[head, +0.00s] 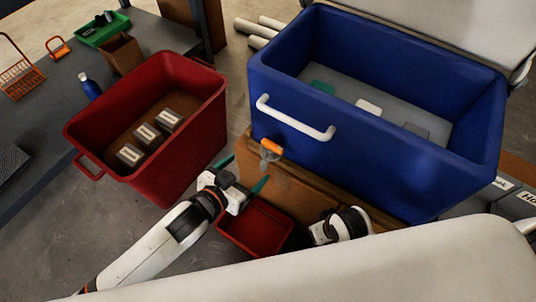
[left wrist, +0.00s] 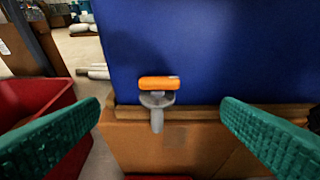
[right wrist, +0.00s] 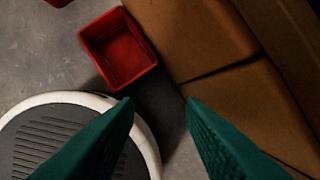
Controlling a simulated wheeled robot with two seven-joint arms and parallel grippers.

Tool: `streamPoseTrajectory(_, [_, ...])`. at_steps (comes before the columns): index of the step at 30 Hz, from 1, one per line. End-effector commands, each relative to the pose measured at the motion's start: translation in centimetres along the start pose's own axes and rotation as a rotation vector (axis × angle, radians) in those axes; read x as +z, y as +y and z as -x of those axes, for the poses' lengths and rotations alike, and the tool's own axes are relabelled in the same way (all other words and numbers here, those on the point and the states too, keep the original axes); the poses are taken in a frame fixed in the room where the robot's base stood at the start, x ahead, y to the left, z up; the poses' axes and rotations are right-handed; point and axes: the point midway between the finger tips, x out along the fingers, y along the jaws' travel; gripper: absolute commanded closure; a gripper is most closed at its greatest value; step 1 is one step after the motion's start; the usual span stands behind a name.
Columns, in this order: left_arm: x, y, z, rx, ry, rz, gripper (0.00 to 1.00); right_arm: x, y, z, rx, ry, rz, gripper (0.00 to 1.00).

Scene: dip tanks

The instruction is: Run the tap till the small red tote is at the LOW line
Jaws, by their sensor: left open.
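The tap (head: 270,150) has an orange handle and a grey spout pointing down, low on the front of the blue tank (head: 375,150). In the left wrist view the tap (left wrist: 158,84) sits between my open fingers, its handle lying crosswise; no water stream shows. My left gripper (head: 243,174) is open and empty, short of the tap. The small red tote (head: 254,226) stands on the floor below it, partly hidden by my left gripper. The right wrist view shows the tote (right wrist: 118,50) inside, dark red; I cannot make out a LOW line or water. My right gripper (right wrist: 159,101) is open and empty.
A big red tote (head: 190,165) with several labelled blocks stands left of my left gripper. Brown boxes (head: 290,185) lie under the blue tank, beside the small tote. A grey table (head: 50,120) with a blue bottle (head: 90,87) is at the left.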

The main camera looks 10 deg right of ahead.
Motion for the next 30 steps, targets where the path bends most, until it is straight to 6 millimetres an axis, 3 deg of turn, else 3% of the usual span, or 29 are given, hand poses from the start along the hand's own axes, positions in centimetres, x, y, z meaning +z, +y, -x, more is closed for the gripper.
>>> streamPoseTrajectory(5, [0.1,0.1,-2.6,0.001,-0.003,0.0,0.13,0.5,-0.1,1.8,-0.002,-0.014,-0.001,0.64])
streamPoseTrajectory(15, [0.0,0.0,-9.1,0.0,-0.002,-0.001,0.13,0.8,-0.3,7.8,-0.007,-0.045,-0.005,0.64])
streamPoseTrajectory(18, [0.0,0.1,-10.4,0.001,-0.001,0.0,0.13,0.6,-0.3,8.2,-0.008,-0.045,-0.005,0.64])
streamPoseTrajectory(30, [0.1,0.1,-11.7,0.0,0.001,0.001,0.13,0.5,-0.3,9.0,-0.009,-0.047,-0.006,0.64])
